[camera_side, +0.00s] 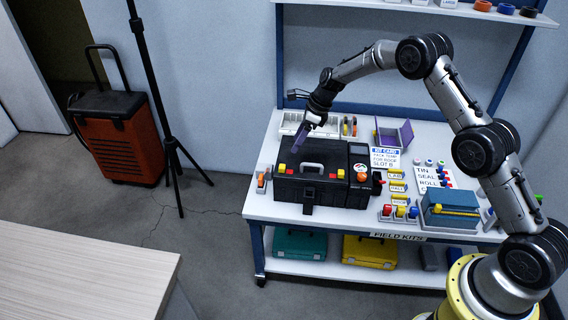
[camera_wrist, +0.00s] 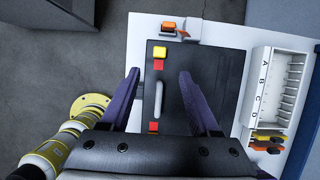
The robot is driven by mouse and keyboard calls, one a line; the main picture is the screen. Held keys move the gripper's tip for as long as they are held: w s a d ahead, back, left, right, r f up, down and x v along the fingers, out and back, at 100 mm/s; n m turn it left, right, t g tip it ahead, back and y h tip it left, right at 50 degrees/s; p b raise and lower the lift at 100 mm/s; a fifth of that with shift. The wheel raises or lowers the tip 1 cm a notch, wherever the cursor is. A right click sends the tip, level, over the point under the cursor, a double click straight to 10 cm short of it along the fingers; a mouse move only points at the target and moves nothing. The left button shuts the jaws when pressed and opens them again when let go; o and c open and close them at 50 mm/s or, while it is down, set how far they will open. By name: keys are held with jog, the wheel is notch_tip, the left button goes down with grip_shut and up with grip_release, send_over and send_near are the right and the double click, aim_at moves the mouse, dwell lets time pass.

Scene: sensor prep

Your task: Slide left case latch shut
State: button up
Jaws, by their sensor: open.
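The black case (camera_side: 322,190) sits closed on the white bench, and its lid (camera_wrist: 205,62) fills the middle of the wrist view. The left latch shows as a yellow block (camera_side: 282,168) at the lid's left end, near a red block (camera_side: 303,168). In the wrist view the yellow block (camera_wrist: 159,52) and red block (camera_wrist: 159,65) lie in line with the grey handle (camera_wrist: 159,92). My gripper (camera_side: 298,140), with purple fingers, is above the lid. In the wrist view my gripper (camera_wrist: 160,74) is open and empty, its fingers spread either side of the handle line.
A small holder with an orange piece (camera_wrist: 171,28) stands beyond the case's left end. A white compartment tray (camera_wrist: 278,85) lies behind the case. A purple open bin (camera_side: 393,134), a kit card (camera_side: 385,158) and a blue box (camera_side: 450,210) are to the right.

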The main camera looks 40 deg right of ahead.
aim_at(282, 166)
jog(key=x, duration=1.1)
jog(key=shift+a+f, duration=0.1)
jog(key=shift+f, duration=0.05)
grip_shut()
dwell(1.0)
